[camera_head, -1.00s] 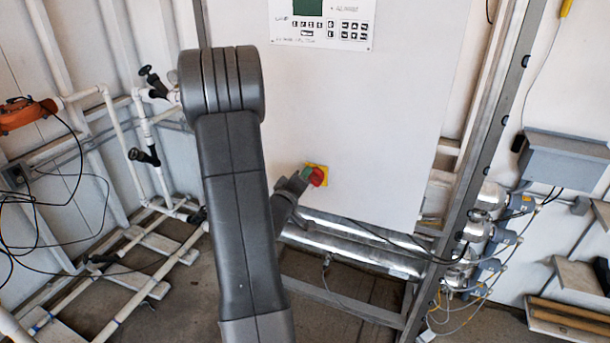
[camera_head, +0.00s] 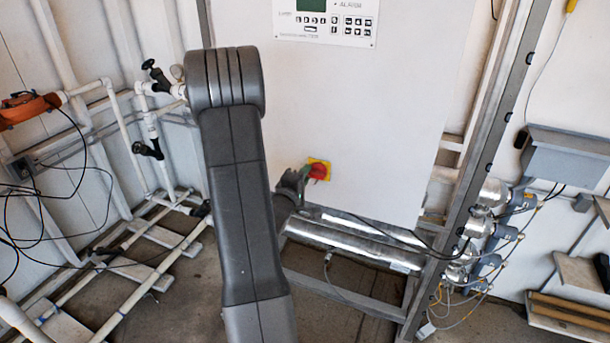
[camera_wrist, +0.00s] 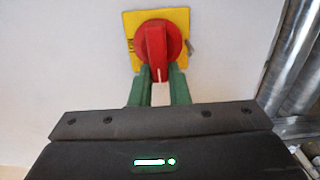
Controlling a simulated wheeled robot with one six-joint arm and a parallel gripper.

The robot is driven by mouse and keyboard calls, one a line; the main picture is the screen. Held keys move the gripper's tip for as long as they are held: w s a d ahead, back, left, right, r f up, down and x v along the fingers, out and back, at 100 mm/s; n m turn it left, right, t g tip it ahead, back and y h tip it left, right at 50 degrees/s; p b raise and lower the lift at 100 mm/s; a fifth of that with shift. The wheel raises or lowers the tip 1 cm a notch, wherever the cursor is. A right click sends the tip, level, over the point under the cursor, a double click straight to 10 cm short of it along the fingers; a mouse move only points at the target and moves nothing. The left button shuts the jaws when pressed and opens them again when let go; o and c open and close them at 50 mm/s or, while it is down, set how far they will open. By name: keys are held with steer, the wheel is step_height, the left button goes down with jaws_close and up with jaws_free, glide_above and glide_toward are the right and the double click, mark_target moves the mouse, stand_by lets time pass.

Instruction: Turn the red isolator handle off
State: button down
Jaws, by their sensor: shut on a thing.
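The red isolator handle (camera_head: 319,172) sits on a yellow plate low on the white cabinet front. In the wrist view the handle (camera_wrist: 154,46) is a red round knob with a raised bar, which stands nearly upright in the picture with a white mark at its lower end. My gripper (camera_wrist: 160,76) has green fingers on either side of the bar's lower end and is shut on it. In the head view my gripper (camera_head: 303,174) reaches the handle from the left, partly hidden by my arm.
A keypad panel (camera_head: 325,22) is on the cabinet above the handle. Silver cylinders (camera_head: 350,240) lie below it. White pipes with black valves (camera_head: 148,150) stand at the left, and a metal frame post (camera_head: 490,150) stands at the right.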

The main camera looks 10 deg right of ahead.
stand_by(0.3)
steer(key=c, duration=1.4)
jaws_free()
steer(key=b+v, duration=0.2)
steer(key=v, duration=1.1)
steer(key=shift+s+a+b, duration=0.25)
steer(key=shift+s+b, duration=0.05)
steer(key=shift+s, duration=0.05)
steer(key=p+x, duration=0.2)
steer(key=x, duration=1.2)
steer(key=shift+p, duration=0.3)
steer(key=shift+s, duration=0.1)
